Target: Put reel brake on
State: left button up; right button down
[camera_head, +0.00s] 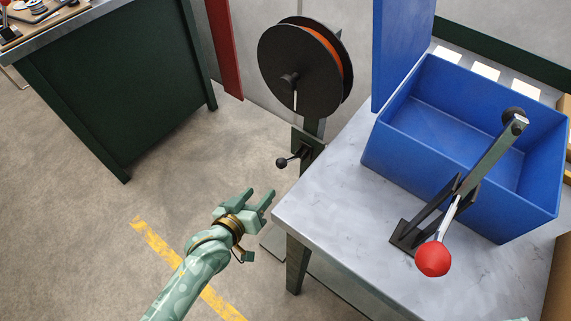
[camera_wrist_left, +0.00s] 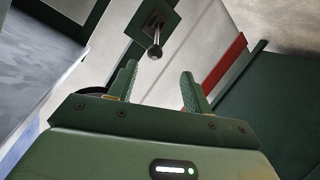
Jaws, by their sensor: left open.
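The reel (camera_head: 305,66) is a black spool with an orange band of wound material, held on an upright stand (camera_head: 312,133). Below it, a small lever with a black ball knob (camera_head: 282,162) sticks out from a plate on the stand. The lever's knob also shows in the left wrist view (camera_wrist_left: 155,52), beyond the fingertips and roughly between them. My left gripper (camera_head: 260,198) is open and empty, below and left of the knob in the head view and apart from it.
A grey table (camera_head: 345,195) stands right of the stand, its corner near my left gripper. On it are a blue bin (camera_head: 420,160) and a lever tool with a red ball (camera_head: 433,259). A dark green bench (camera_head: 120,100) is at the left. The floor between is clear.

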aim_at(286, 161)
pick_arm(q)
jog(key=shift+n, duration=0.4)
jog(key=b+x, duration=0.2)
jog(key=x, duration=0.3)
jog(key=b+x, duration=0.3)
jog(key=x, duration=0.2)
jog(key=b+x, duration=0.3)
jog(key=x, duration=0.2)
jog(key=shift+w+d+r, duration=0.1)
jog(key=shift+d+r, duration=0.1)
jog(key=shift+r, duration=0.15)
jog(key=shift+w+d+b, duration=0.25)
jog(key=shift+w+b, duration=0.2)
jog(key=shift+r, duration=0.15)
pick_arm(e)
notch_tip(286, 161, down, 7)
jog(key=s+d+g, duration=0.1)
jog(key=s, duration=0.1)
jog(key=shift+d+r+n, duration=0.15)
jog(key=shift+d+n, duration=0.15)
jog(key=shift+d, duration=0.1)
